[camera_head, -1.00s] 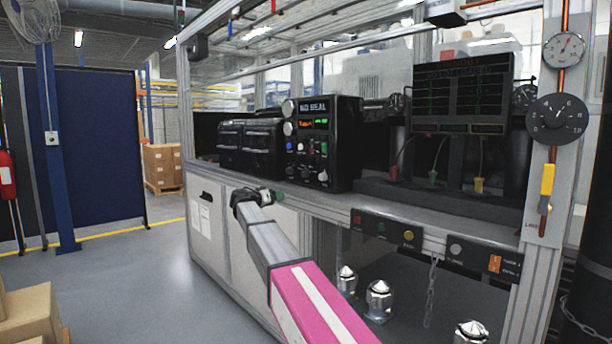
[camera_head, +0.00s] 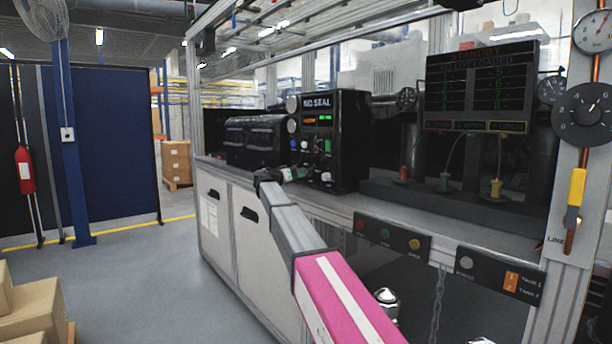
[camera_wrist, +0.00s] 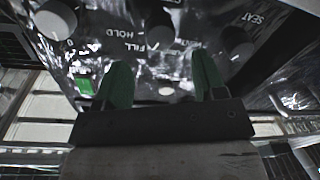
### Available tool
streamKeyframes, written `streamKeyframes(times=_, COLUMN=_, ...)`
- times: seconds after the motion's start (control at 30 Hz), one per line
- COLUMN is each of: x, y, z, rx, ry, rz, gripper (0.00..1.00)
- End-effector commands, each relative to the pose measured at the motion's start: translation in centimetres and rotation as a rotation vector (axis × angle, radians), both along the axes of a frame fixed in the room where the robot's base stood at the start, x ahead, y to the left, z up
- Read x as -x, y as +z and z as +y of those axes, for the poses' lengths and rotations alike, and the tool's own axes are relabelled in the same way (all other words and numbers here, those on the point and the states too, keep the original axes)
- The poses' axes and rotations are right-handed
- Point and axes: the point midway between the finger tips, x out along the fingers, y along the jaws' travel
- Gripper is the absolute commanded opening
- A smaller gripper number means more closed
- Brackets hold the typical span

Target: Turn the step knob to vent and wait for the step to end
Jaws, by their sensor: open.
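The black control unit (camera_head: 347,140) stands on the bench, its lit sign reading NO SEAL, with amber and green readouts, knobs and buttons below. In the wrist view its panel fills the upper part. A dark round knob (camera_wrist: 160,28) sits at top centre beside the words HOLD and FILL; I cannot read a VENT label or its pointer. Other knobs show at left (camera_wrist: 56,18) and at right near SEAT (camera_wrist: 238,42). My gripper (camera_wrist: 161,82) is open and empty, its green fingers spread below the centre knob. In the head view my gripper (camera_head: 289,174) is low at the unit's left front.
A black double-fronted unit (camera_head: 252,141) stands left of the control unit. A dark screen (camera_head: 482,88) with green figures stands to the right, above coloured fittings. Button panels (camera_head: 392,237) hang under the bench edge. Cartons (camera_head: 38,312) stand at lower left; the floor between is clear.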

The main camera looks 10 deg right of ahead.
Motion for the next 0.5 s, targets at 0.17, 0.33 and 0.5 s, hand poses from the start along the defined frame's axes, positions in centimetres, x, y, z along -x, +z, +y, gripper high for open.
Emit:
streamKeyframes(times=0.17, x=-1.9, y=0.0, z=-2.6, rx=0.000, ry=-0.001, rz=0.000, gripper=0.64)
streamKeyframes(times=0.33, x=-2.9, y=0.0, z=-4.1, rx=-0.001, ry=0.000, rz=0.001, gripper=0.64)
streamKeyframes(times=0.5, x=-3.3, y=0.0, z=-4.7, rx=-0.001, ry=0.000, rz=0.001, gripper=0.64)
